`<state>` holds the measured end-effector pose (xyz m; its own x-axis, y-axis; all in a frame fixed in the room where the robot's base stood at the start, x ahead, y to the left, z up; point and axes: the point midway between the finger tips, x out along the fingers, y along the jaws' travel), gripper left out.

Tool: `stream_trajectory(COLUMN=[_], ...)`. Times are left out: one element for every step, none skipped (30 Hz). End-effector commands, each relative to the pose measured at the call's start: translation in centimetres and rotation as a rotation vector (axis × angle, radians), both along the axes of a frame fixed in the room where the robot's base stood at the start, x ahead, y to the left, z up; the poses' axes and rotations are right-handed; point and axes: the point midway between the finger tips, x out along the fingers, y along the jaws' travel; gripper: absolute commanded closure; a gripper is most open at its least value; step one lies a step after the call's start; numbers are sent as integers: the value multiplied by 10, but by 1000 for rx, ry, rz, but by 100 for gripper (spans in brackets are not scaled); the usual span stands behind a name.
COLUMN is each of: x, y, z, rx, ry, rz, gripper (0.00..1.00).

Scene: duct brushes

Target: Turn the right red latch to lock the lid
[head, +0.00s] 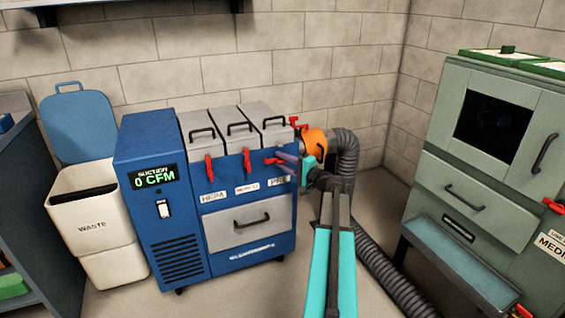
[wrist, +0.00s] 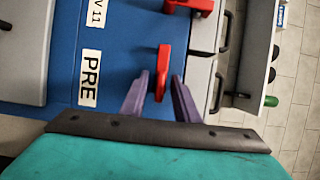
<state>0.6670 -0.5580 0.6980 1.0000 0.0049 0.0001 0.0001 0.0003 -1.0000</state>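The right red latch (head: 272,161) is on the front of the blue unit, by the rightmost grey lid (head: 270,117) and above the PRE label. In the head view it lies sideways. In the wrist view the latch (wrist: 163,70) shows as a red bar, its near end between my two purple fingers. My gripper (head: 285,160) is at the latch from the right; its fingers in the wrist view (wrist: 158,88) stand apart, one on each side of the bar. I cannot tell whether either finger touches it. The lid looks closed.
Two other red latches, left (head: 209,166) and middle (head: 247,160), hang down. A duct hose with an orange collar (head: 314,141) is close to my gripper on the right. A waste bin (head: 95,222) stands left; a green cabinet (head: 480,170) stands right.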

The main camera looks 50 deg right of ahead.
Motion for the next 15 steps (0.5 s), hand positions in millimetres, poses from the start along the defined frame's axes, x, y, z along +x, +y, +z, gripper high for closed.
stream_trajectory(x=[0, 0, 0, 0, 0, 0, 0, 0, 0, 0, 0, 0, 0, 0, 0], y=[0, 0, 0, 0, 0, 0, 0, 0, 0, 0, 0, 0, 0, 0, 0], z=[0, 0, 0, 0, 0, 0, 0, 0, 0, 0, 0, 0, 0, 0, 0], rx=[0, 0, 0, 0, 0, 0, 0, 0, 0, 0, 0, 0, 1, 2, 5], ry=[0, 0, 0, 0, 0, 0, 0, 0, 0, 0, 0, 0, 0, -1, -2], rz=[0, 0, 0, 0, 0, 0, 0, 0, 1, 1, 1, 1, 1, 1, 1], gripper=[72, 72, 72, 77, 82, 89, 94, 99, 100, 100, 100, 100, 100, 100, 100])
